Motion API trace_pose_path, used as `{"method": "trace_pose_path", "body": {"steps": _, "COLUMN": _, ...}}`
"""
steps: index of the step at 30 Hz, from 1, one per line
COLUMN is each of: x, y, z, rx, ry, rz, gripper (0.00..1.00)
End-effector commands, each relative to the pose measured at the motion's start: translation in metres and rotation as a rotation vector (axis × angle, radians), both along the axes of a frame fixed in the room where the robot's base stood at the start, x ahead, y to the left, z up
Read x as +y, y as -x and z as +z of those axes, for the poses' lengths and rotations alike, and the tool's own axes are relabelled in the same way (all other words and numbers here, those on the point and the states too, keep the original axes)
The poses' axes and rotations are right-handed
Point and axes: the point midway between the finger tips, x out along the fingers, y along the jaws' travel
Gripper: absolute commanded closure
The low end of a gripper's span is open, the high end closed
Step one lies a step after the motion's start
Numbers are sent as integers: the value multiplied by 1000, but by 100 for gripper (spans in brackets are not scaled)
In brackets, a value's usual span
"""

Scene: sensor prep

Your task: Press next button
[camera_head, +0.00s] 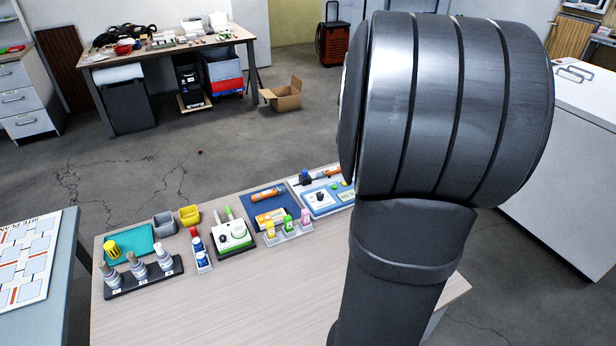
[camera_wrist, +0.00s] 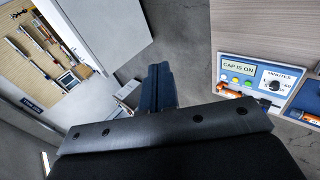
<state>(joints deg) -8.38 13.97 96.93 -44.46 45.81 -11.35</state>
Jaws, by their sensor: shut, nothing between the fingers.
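A blue-and-white panel (camera_wrist: 258,68) lies at the right of the wrist view, with a display reading "CAP IS ON" (camera_wrist: 238,67). Below the display is a row of small coloured buttons (camera_wrist: 236,79), green and yellow among them; their labels are too small to read. Beside them is a dark dial (camera_wrist: 274,85) marked "MINUTES". In the head view the panel (camera_head: 320,208) is at the table's right part, partly hidden by my arm. My gripper (camera_wrist: 158,72) is shut and empty, off to the left of the panel in the wrist view. The head view does not show its fingers.
The wooden table (camera_head: 200,315) carries a dark rack of bottles (camera_head: 145,278), a teal mat (camera_head: 140,243), small grey and yellow bins (camera_head: 189,215), a white device with a dial (camera_head: 233,236) and an orange tool on a blue mat (camera_head: 268,194). The table's front is clear.

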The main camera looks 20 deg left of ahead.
Motion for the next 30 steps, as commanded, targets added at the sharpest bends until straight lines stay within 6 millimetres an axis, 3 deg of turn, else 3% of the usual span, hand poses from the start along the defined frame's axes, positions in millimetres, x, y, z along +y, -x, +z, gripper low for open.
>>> {"method": "trace_pose_path", "body": {"steps": 1, "x": 24, "y": -7, "z": -12, "rx": 24, "ry": 28, "rz": 63, "gripper": 100}}
{"method": "trace_pose_path", "body": {"steps": 6, "x": 98, "y": -24, "z": -46, "rx": 85, "ry": 128, "rz": 265, "gripper": 100}}
{"method": "trace_pose_path", "body": {"steps": 12, "x": 189, "y": -27, "z": -88, "rx": 145, "ry": 253, "rz": 504, "gripper": 100}}
{"method": "trace_pose_path", "body": {"steps": 17, "x": 260, "y": -16, "z": -122, "rx": 180, "ry": 354, "rz": 689, "gripper": 100}}
{"method": "trace_pose_path", "body": {"steps": 24, "x": 356, "y": 15, "z": -172, "rx": 215, "ry": 503, "rz": 948, "gripper": 100}}
{"method": "trace_pose_path", "body": {"steps": 30, "x": 403, "y": 40, "z": -200, "rx": 226, "ry": 585, "rz": 1084, "gripper": 100}}
